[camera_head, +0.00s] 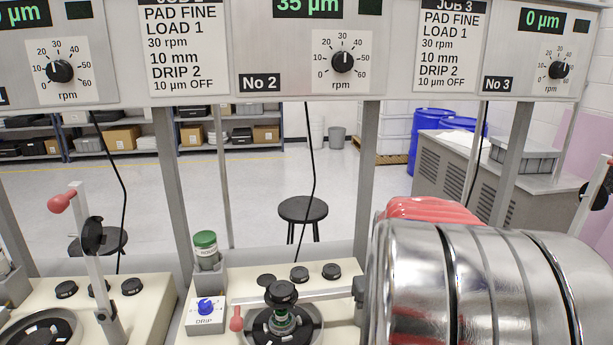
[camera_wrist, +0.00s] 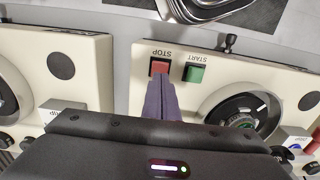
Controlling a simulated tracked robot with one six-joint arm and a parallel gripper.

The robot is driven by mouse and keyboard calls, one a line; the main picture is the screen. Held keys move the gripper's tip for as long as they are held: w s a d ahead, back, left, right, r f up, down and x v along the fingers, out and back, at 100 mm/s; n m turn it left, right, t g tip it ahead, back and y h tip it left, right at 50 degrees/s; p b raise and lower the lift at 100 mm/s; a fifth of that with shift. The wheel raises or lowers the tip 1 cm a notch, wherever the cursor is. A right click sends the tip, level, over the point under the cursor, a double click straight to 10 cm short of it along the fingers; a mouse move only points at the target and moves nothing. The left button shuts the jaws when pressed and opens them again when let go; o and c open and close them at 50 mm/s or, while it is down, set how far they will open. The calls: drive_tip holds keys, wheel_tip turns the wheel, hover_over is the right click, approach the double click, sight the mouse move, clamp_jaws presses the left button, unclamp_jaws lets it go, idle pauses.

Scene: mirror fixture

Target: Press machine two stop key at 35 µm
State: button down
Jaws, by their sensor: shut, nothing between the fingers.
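The machine two display (camera_head: 308,6) reads 35 µm above the label No 2. Below it, machine two (camera_head: 255,290) shows its round plate, and my metal arm hides its right part. In the wrist view, the red STOP key (camera_wrist: 159,66) sits beside the green START key (camera_wrist: 194,73) on a cream panel. My gripper (camera_wrist: 159,82) is shut and empty. Its dark purple fingertips are at the near edge of the STOP key and overlap it slightly in the picture. I cannot tell whether they touch it. The gripper is not seen in the head view.
A dial (camera_head: 343,61) and a job card (camera_head: 186,45) are on the upper panel. A green-capped bottle (camera_head: 205,250) and a DRIP box (camera_head: 205,312) stand left of the plate. A raised lever with a pink knob (camera_head: 62,202) is on the left machine.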

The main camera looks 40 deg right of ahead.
drive_tip(key=shift+r, duration=1.25)
drive_tip(key=shift+d, duration=0.1)
drive_tip(key=shift+s+f+m, duration=0.1)
drive_tip(key=shift+f+m, duration=0.2)
drive_tip(key=shift+m, duration=0.1)
drive_tip(key=shift+a+f+m, duration=0.15)
drive_tip(key=shift+a+m, duration=0.15)
drive_tip(key=shift+a, duration=0.85)
drive_tip(key=w+a+r+n+t, duration=0.1)
drive_tip(key=a+r+n+t, duration=0.1)
drive_tip(key=a, duration=1.2)
drive_tip(key=w+a+r+n+t, duration=0.1)
drive_tip(key=a+r+n+t, duration=0.2)
drive_tip(key=a, duration=1.2)
wheel_tip(320, 180, up, 2)
drive_tip(key=n, duration=0.2)
drive_tip(key=shift+w+r+n+t, duration=0.2)
drive_tip(key=shift+w+n+t, duration=0.1)
drive_tip(key=shift+w, duration=0.1)
idle(0.3)
